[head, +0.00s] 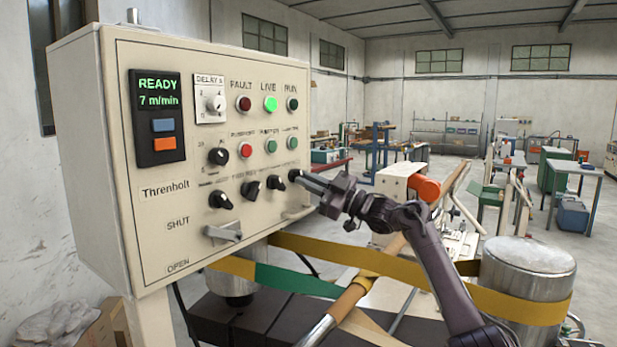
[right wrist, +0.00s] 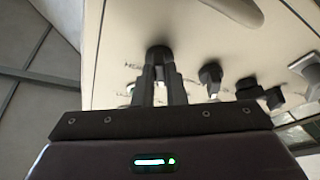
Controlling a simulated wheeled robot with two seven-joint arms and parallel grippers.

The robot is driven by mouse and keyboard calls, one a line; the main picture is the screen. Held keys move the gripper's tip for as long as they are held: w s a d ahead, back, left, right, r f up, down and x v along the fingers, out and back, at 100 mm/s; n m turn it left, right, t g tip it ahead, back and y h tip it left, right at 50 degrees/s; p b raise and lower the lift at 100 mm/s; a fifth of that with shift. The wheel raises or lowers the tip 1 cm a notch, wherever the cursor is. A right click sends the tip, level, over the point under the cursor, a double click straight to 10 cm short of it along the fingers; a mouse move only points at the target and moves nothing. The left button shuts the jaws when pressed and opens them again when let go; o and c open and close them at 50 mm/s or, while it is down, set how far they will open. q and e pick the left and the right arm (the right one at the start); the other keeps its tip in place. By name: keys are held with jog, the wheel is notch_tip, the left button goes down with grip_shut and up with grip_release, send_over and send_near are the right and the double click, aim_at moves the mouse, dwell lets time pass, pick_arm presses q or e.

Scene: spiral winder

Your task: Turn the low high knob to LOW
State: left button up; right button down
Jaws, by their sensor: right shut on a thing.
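The cream control panel (head: 210,255) fills the left of the head view. A row of black knobs crosses its lower part. The knob at the right end of that row (head: 295,175) is between the fingers of my right gripper (head: 312,183). In the right wrist view the two fingers are closed on this black knob (right wrist: 160,53), with small blurred lettering beside it. Its labels are too small to read surely, and the fingers partly hide its pointer. My left gripper is in neither view.
Other black knobs (head: 251,189) sit close to the left of the held one. Indicator lamps (head: 269,104) are above, and a metal handle (head: 223,234) projects below. A yellow and green belt (head: 300,281) and a metal drum (head: 528,268) stand below and right.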

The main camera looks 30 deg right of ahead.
jog(key=shift+d+r+n+g+p, duration=0.1)
jog(key=shift+n+g+p, duration=0.25)
jog(key=shift+n, duration=0.45)
jog(key=c, duration=1.5)
grip_release()
jog(key=b+v, duration=0.2)
jog(key=v, duration=0.2)
jog(key=b+v, duration=0.2)
jog(key=v, duration=0.1)
jog(key=shift+s+d+f, duration=0.2)
jog(key=shift+s+f, duration=0.05)
jog(key=shift+f, duration=0.1)
